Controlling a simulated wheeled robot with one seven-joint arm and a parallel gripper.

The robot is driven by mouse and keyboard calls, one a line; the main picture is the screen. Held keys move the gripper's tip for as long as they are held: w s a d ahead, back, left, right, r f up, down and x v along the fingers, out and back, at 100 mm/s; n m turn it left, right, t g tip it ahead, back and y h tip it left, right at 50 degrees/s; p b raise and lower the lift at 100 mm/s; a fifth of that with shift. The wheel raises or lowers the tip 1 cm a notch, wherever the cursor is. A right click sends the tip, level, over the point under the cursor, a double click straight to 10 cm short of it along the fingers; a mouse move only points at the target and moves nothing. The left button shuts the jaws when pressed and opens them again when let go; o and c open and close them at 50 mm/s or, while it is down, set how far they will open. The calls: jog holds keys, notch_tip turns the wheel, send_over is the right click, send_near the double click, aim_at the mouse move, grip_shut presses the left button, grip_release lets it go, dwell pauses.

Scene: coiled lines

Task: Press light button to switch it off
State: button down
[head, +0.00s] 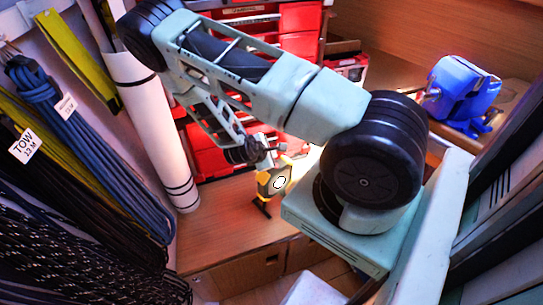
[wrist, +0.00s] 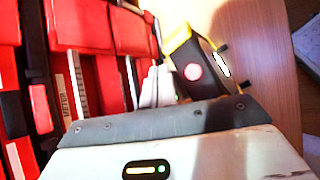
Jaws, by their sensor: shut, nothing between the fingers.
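The work light (head: 274,180) is a small yellow and black box on a stand, standing on the wooden bench top. Its white face glows. In the wrist view the light (wrist: 205,58) is at upper centre, tilted in the picture. My gripper (head: 281,149) is just above and behind the light in the head view. In the wrist view its pale fingers (wrist: 157,84) are shut and empty, left of the button and apart from it in the picture.
Red drawers or bins (wrist: 90,30) stand close on the left of the wrist view. A white roll (head: 150,130) leans left of the bench top (head: 225,220). Coiled ropes (head: 60,140) hang at far left. A blue vise (head: 460,90) sits at the right.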

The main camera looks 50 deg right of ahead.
aim_at(279, 163)
jog(key=shift+s+a+f, duration=0.15)
jog(key=shift+s+a, duration=0.3)
jog(key=shift+s, duration=0.15)
jog(key=shift+s+a+f, duration=0.15)
jog(key=shift+s+a, duration=0.25)
jog(key=shift+s, duration=0.2)
jog(key=shift+f, duration=0.15)
jog(key=shift+r+p, duration=0.5)
jog(key=shift+r, duration=0.1)
notch_tip(279, 163, up, 6)
jog(key=p, duration=0.5)
dwell(0.4)
